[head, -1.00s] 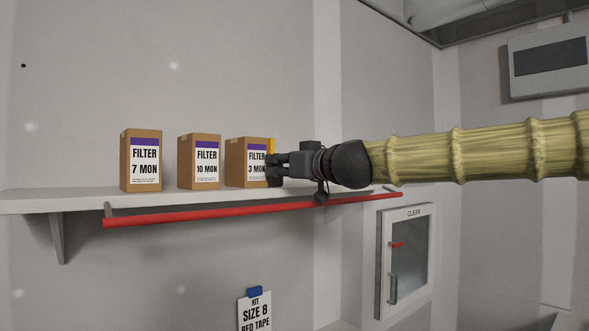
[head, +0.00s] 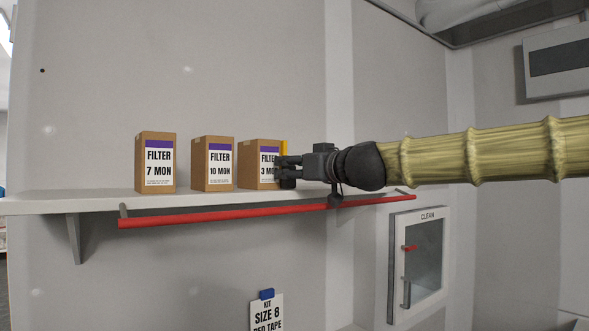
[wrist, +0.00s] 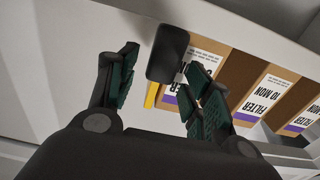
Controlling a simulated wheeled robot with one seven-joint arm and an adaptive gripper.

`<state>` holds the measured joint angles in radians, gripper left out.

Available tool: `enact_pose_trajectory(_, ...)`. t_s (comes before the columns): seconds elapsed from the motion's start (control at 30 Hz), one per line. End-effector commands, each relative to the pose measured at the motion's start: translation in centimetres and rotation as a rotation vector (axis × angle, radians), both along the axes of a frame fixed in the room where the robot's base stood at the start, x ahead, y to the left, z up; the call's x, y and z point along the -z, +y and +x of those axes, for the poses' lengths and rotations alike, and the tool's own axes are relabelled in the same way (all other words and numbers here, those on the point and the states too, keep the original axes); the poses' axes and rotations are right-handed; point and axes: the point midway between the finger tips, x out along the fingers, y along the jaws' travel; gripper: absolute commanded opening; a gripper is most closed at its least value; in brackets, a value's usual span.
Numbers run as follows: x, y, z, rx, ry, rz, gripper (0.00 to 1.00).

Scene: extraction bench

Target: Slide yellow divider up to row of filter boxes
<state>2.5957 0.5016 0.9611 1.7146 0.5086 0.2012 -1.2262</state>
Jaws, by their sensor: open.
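The yellow divider (head: 284,147) shows as a thin upright strip at the right side of the rightmost filter box (head: 258,150); my gripper hides its lower part. In the wrist view a short yellow piece of the divider (wrist: 151,95) shows between my fingers, below a dark rounded block (wrist: 168,52) that I cannot identify for sure. The middle filter box (head: 213,150) and left filter box (head: 155,150) stand upright on the shelf. My gripper (head: 281,172) is open at the divider, its fingers overlapping the rightmost box's label. Whether the divider touches that box is hidden.
The white shelf (head: 90,204) has a red rail (head: 230,214) along its front. Gaps separate the boxes, a wider one between left and middle. A wall cabinet marked CLEAN (head: 424,262) hangs lower right. A SIZE 8 card (head: 267,312) hangs below.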

Motion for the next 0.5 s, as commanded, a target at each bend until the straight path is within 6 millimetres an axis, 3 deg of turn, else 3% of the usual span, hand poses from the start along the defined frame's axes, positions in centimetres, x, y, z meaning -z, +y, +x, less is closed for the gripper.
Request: enact_pose_trajectory(0.5, -0.1, -4.7, -5.4, 0.001, -0.002, 0.001, 0.50)
